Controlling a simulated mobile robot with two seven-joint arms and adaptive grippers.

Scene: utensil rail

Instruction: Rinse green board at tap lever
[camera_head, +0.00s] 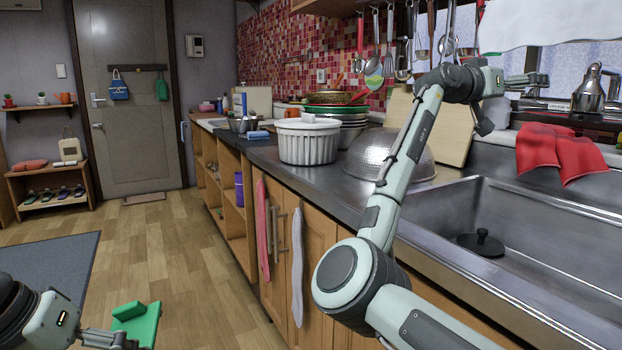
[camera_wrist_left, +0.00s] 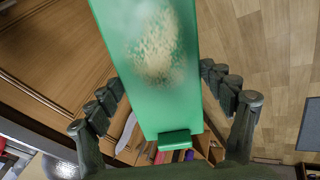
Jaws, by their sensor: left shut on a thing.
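The green board (camera_head: 143,327) is at the bottom left of the head view, low over the floor.
The steel sink (camera_head: 480,215) at right holds a black round plug (camera_head: 481,242). A red cloth (camera_head: 560,153) hangs over its back edge. The wooden floor (camera_head: 170,250) at left is clear.

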